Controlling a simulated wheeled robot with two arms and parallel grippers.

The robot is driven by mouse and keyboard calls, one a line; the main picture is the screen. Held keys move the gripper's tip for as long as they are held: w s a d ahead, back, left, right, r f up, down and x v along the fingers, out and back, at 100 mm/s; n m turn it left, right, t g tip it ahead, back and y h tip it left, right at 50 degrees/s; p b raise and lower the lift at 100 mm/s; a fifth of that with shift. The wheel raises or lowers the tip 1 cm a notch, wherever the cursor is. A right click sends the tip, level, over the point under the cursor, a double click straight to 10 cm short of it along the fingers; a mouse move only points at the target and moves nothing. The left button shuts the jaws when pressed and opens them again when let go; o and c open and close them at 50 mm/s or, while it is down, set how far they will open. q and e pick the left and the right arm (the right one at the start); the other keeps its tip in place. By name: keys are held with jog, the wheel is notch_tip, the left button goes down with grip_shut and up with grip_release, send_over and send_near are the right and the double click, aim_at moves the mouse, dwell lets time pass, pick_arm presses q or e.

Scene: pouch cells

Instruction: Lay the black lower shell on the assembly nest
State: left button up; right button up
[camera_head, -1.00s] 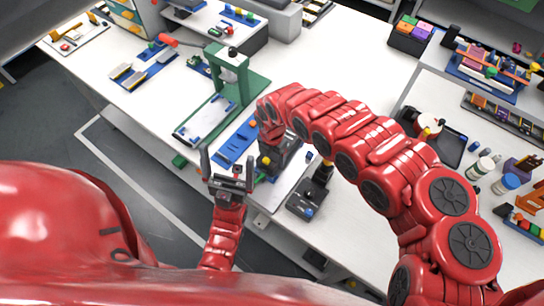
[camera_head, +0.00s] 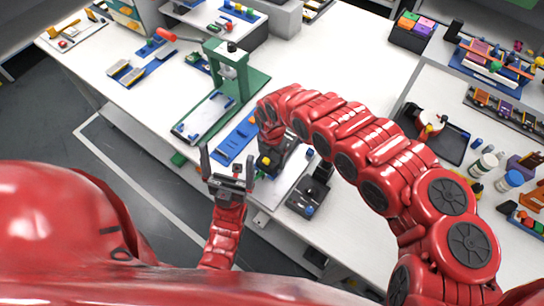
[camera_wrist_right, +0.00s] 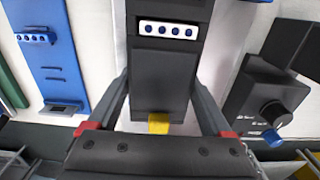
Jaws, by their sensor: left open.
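My left gripper (camera_head: 228,165) is open and empty, fingers pointing up, at the front edge of the bench in the head view. My right arm reaches in from the right, with its gripper (camera_head: 268,163) low over the bench beside a blue fixture. In the right wrist view, the two fingers of my right gripper (camera_wrist_right: 163,95) stand either side of a long black piece (camera_wrist_right: 160,75). It carries a white block with several blue dots, with a yellow part (camera_wrist_right: 158,123) near the wrist. I cannot tell if the fingers touch it, or which piece is the black lower shell or the assembly nest.
A blue fixture (camera_wrist_right: 62,60) lies left of the black piece in the right wrist view. A black device with a blue knob (camera_wrist_right: 265,105) stands at its right. A green press (camera_head: 232,75) stands behind. The bench's back middle (camera_head: 345,60) is clear.

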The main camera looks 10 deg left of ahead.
jog(key=shift+o, duration=0.9)
jog(key=shift+r, duration=0.1)
notch_tip(320, 180, up, 9)
jog(key=shift+w+f+b, duration=0.15)
jog(key=shift+f+b, duration=0.05)
jog(key=shift+b, duration=0.4)
notch_tip(320, 180, up, 9)
jog(key=p, duration=0.6)
jog(key=shift+p, duration=0.3)
jog(key=shift+f, duration=0.2)
